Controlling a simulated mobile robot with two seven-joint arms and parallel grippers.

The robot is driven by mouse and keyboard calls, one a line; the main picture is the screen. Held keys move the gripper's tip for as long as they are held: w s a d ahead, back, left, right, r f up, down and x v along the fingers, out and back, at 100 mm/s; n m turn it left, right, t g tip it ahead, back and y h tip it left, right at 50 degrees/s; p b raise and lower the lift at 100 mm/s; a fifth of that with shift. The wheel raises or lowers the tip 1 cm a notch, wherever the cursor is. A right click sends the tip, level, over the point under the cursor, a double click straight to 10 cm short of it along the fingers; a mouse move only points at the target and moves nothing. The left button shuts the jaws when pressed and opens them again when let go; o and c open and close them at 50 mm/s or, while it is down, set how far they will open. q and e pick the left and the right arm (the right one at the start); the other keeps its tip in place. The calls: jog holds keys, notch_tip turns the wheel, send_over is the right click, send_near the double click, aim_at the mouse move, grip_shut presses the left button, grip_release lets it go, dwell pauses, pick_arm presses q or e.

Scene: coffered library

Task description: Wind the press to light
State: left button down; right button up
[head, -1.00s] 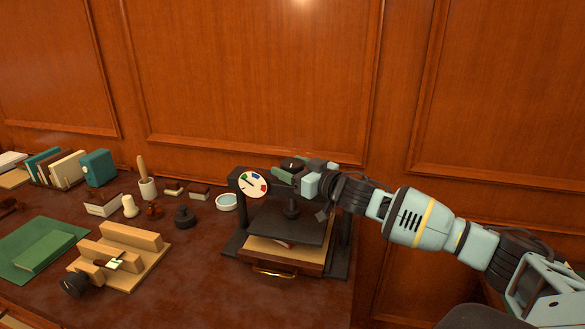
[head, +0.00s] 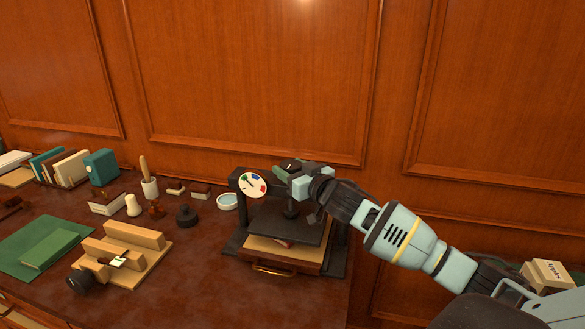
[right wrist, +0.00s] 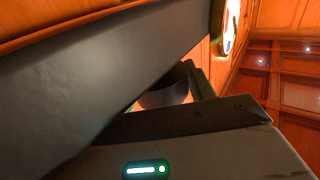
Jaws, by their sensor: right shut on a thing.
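The press (head: 340,240) is a dark frame at the right of the desk. A round white dial (head: 252,184) with coloured sectors sits on its front; I cannot read its needle surely. Its flat dark platen (head: 270,222) hangs over a wooden tray (head: 290,254) with a brass handle, and a sliver of something red shows between. My right gripper (head: 286,171) is shut on the handle at the press's top, which its fingers mostly hide. The right wrist view shows a dark beam (right wrist: 90,75), a dark cylinder (right wrist: 165,92) and the dial (right wrist: 231,25) edge-on. My left gripper is out of view.
Left of the press stand a small white-rimmed dish (head: 227,201), stamps and a pestle-like tool (head: 146,175). A wooden jig (head: 125,250), a green book (head: 50,248) and upright books lie further left. Bare desk separates jig and press. The panelled wall is close behind.

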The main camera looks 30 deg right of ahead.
jog(key=o, duration=1)
jog(key=shift+c, duration=0.2)
jog(key=s, duration=0.7)
jog(key=shift+s+d, duration=0.2)
jog(key=shift+s, duration=0.2)
